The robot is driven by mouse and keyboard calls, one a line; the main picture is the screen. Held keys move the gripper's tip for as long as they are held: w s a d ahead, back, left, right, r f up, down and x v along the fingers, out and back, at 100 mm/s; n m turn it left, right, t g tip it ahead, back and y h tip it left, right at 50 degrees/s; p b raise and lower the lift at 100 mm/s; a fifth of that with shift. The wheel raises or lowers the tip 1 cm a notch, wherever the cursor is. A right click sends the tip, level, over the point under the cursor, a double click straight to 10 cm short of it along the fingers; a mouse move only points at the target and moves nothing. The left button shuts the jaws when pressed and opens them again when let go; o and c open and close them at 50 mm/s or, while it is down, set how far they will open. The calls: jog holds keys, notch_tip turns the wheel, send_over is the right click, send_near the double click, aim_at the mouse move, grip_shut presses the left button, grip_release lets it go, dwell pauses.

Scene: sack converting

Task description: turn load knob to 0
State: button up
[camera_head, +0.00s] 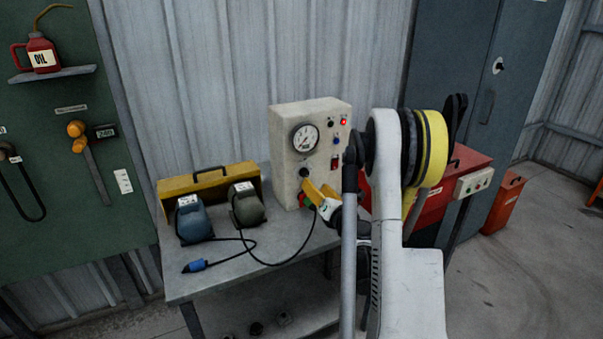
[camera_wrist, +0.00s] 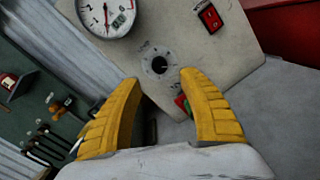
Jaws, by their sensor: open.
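The load knob (camera_wrist: 159,65) is a small dark round knob on a pale ring, on the front of a cream control box (camera_head: 318,113). In the head view the knob (camera_head: 304,173) sits below the gauge. My gripper (camera_wrist: 160,84) has yellow fingers, open on either side of the knob in the wrist view, apart from it. The markings around the knob are too small to read. In the head view my gripper (camera_head: 316,193) is just in front of the lower part of the box.
A round gauge (camera_head: 305,138) is above the knob, with a red rocker switch (camera_wrist: 210,16) and red and green buttons (camera_wrist: 182,104) close by. The bench (camera_head: 262,268) holds two motor-like units (camera_head: 194,219) and a yellow toolbox (camera_head: 176,187). A red cabinet (camera_head: 468,163) stands to the right.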

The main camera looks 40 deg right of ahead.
aim_at(306, 175)
jog(key=b+x, duration=0.2)
jog(key=x, duration=0.4)
jog(key=shift+w+f, duration=0.15)
jog(key=shift+w, duration=0.1)
jog(key=shift+w+d, duration=0.2)
jog(key=shift+w, duration=0.3)
grip_shut()
